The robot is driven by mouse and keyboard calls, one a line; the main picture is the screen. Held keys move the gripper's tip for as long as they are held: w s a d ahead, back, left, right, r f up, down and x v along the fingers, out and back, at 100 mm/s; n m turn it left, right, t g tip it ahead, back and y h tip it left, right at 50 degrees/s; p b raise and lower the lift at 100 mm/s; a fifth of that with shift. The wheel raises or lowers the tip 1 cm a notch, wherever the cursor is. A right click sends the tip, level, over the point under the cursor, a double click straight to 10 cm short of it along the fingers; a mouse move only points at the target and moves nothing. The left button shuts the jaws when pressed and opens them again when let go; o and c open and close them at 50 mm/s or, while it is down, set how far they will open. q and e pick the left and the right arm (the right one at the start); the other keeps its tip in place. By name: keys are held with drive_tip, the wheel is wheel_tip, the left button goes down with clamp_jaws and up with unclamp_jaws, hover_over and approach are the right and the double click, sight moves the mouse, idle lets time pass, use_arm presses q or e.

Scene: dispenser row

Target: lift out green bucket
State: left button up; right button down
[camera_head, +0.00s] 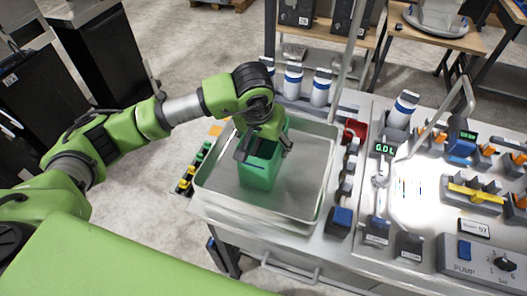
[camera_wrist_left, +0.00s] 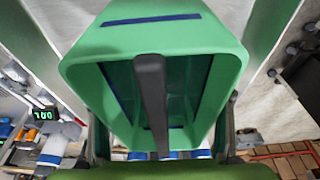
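The green bucket (camera_head: 262,165) stands in the metal basin (camera_head: 213,183), close to upright. My left gripper (camera_head: 265,146) is over the top of the bucket, with its dark fingers spread apart. In the left wrist view the bucket's open mouth (camera_wrist_left: 108,40) faces the camera, with a blue stripe on its rim. A dark grey bar (camera_wrist_left: 150,85) spans the mouth and looks like its handle. The fingers show at both sides, apart from the bar. My gripper covers part of the bucket's top in the head view. My right gripper is not in view.
White bottles with blue bands (camera_head: 293,80) stand behind the basin. A red container (camera_head: 355,130) and a row of small blue-and-grey parts are at its right. A display (camera_head: 383,149) and pump panel (camera_head: 490,262) are farther right. Basin floor around the bucket is clear.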

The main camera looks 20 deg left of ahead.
use_arm(q)
drive_tip(key=c, duration=0.6)
drive_tip(key=shift+w+r, duration=0.15)
drive_tip(key=c, duration=0.5)
drive_tip(key=shift+o, duration=0.2)
drive_tip(key=shift+r+p, duration=0.4)
drive_tip(key=shift+p, duration=0.4)
wheel_tip(320, 180, up, 3)
drive_tip(key=shift+a+r+b, duration=0.1)
drive_tip(key=shift+b, duration=0.8)
drive_tip(key=s+a+r+b, duration=0.2)
drive_tip(key=s+r, duration=0.2)
drive_tip(key=s, duration=0.2)
drive_tip(key=s+a+r+b, duration=0.2)
drive_tip(key=s+r, duration=0.3)
drive_tip(key=s, duration=0.2)
drive_tip(key=shift+s+r+b, duration=0.2)
drive_tip(key=shift+s+b, duration=0.05)
drive_tip(key=shift+b, duration=0.15)
